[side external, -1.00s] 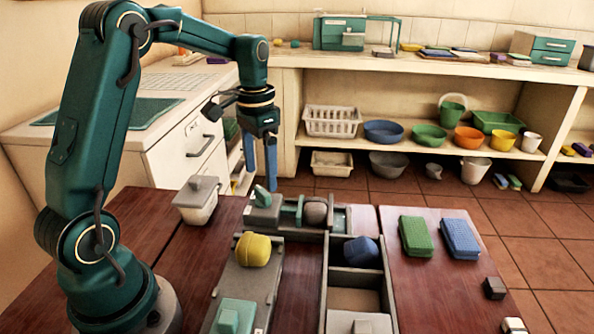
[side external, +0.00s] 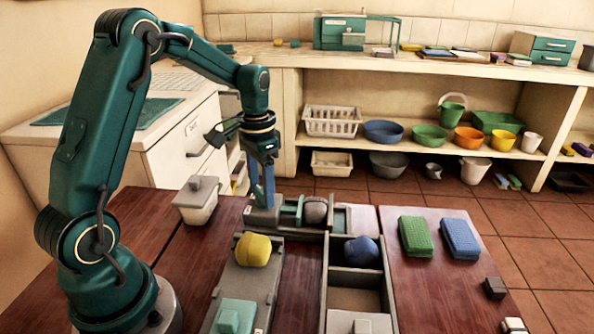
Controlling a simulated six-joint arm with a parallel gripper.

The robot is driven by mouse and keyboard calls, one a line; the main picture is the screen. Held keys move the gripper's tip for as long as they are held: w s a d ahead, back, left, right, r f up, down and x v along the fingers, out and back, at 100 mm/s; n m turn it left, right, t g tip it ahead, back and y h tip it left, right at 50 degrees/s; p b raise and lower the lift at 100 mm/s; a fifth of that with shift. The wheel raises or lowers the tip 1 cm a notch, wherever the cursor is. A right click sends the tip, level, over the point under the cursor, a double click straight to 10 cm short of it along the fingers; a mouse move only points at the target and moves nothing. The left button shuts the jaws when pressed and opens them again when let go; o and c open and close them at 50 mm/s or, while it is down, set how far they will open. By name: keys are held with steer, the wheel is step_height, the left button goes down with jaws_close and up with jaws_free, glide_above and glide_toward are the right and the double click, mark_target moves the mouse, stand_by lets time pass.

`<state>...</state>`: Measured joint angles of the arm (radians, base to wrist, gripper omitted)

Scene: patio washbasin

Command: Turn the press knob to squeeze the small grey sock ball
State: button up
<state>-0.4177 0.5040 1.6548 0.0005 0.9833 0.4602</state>
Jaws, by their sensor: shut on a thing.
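The small grey sock ball (side external: 315,210) sits in the press at the back of the table, just right of the green press plate (side external: 291,211). The press's grey end block (side external: 258,219) is at its left. My gripper (side external: 263,197) points down over this block, its blue fingers shut on the press knob. The knob is mostly hidden behind the fingers. The plate looks close to or touching the ball; I cannot tell which.
A yellow ball (side external: 253,249) sits on a grey board in front, and a blue ball (side external: 361,251) in a divided tray. A lidded white pot (side external: 197,200) stands left of the press. Green (side external: 416,236) and blue (side external: 459,238) sponges lie at the right.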

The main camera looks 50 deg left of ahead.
steer(key=shift+m, duration=1.4)
steer(key=shift+w, duration=0.1)
steer(key=o, duration=1.4)
steer(key=shift+c, duration=0.2)
steer(key=shift+r, duration=0.1)
